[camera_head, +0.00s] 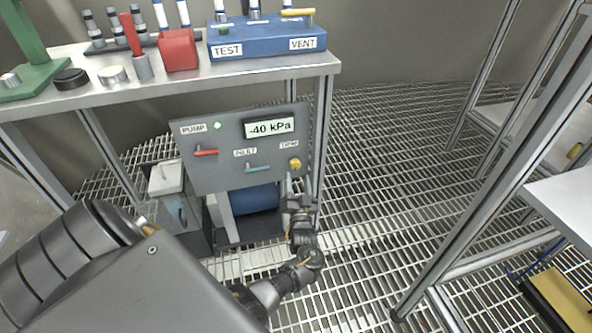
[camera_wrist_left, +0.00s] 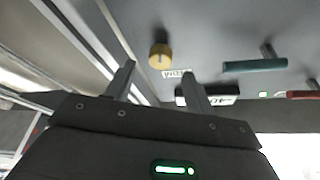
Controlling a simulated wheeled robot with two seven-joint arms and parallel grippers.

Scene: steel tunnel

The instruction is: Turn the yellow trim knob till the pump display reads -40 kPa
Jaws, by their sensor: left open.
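The grey pump panel (camera_head: 223,172) hangs below the front of the bench. Its display (camera_head: 269,127) reads -40 kPa, and a green light shows beside the PUMP label. The yellow trim knob (camera_head: 295,163) is at the panel's lower right; it also shows in the left wrist view (camera_wrist_left: 160,56). My left gripper (camera_head: 299,181) is just below the knob, open and empty. In the left wrist view its two fingers (camera_wrist_left: 158,78) are apart, and the knob lies beyond their tips, not between them. My right gripper is not in view.
A red lever (camera_head: 205,152) and a green inlet lever (camera_head: 257,169) are on the same panel. The bench (camera_head: 200,80) above carries a blue TEST/VENT block (camera_head: 266,38) and a red block (camera_head: 178,50). Open grating floor (camera_head: 385,150) lies to the right.

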